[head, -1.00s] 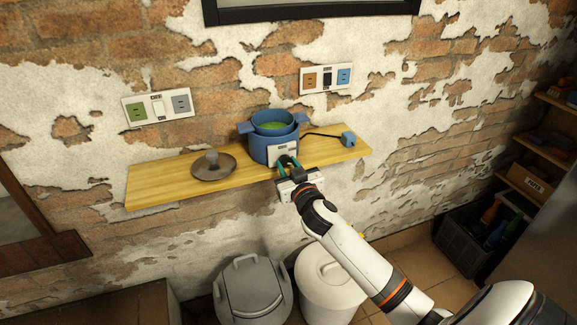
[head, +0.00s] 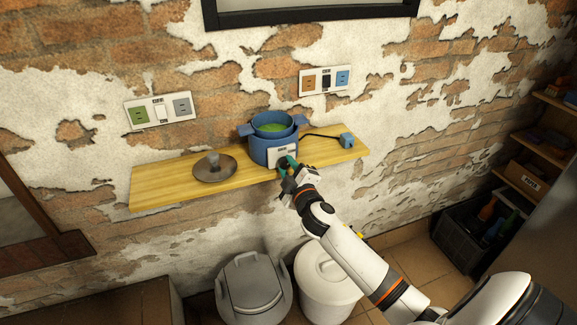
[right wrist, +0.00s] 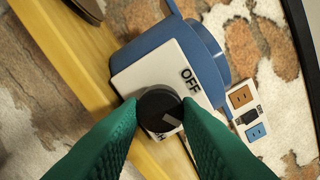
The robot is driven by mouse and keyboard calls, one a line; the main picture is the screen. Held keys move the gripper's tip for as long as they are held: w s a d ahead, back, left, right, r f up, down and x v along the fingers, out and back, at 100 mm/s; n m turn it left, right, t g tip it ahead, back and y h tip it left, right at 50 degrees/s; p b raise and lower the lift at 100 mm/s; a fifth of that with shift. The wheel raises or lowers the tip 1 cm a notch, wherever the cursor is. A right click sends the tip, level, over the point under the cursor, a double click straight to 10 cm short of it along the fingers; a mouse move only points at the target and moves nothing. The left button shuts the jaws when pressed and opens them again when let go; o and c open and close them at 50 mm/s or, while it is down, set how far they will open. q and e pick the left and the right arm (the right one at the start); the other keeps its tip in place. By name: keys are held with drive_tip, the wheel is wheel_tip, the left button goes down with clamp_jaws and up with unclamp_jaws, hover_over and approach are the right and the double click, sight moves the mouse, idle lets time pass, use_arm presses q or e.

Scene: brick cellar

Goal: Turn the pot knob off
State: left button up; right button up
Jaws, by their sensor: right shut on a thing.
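The blue pot (head: 262,150) stands on the wooden shelf, with green contents inside. It also shows in the right wrist view (right wrist: 205,50). Its white front panel (right wrist: 150,72) carries the word OFF and a second label mostly hidden by the knob. The black round knob (right wrist: 158,108) has a pale pointer line, directed away from the OFF label. My right gripper (head: 287,163) is at the panel, its green fingers shut on the knob from both sides. In the head view the fingers hide the knob. My left gripper is not in view.
The wooden shelf (head: 160,186) carries a brown lid (head: 214,170) left of the pot and a blue plug (head: 346,140) with a cable at right. Wall sockets (head: 160,110) are above. Two bins (head: 250,290) stand on the floor below.

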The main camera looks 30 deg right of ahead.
drive_tip(key=n+p, duration=0.1)
drive_tip(key=n, duration=0.5)
drive_tip(key=shift+p, duration=0.3)
drive_tip(key=n+p, duration=0.1)
drive_tip(key=n, duration=0.5)
drive_tip(key=shift+n, duration=0.3)
drive_tip(key=o, duration=1)
drive_tip(key=shift+b+v, duration=0.7)
drive_tip(key=shift+v, duration=5.3)
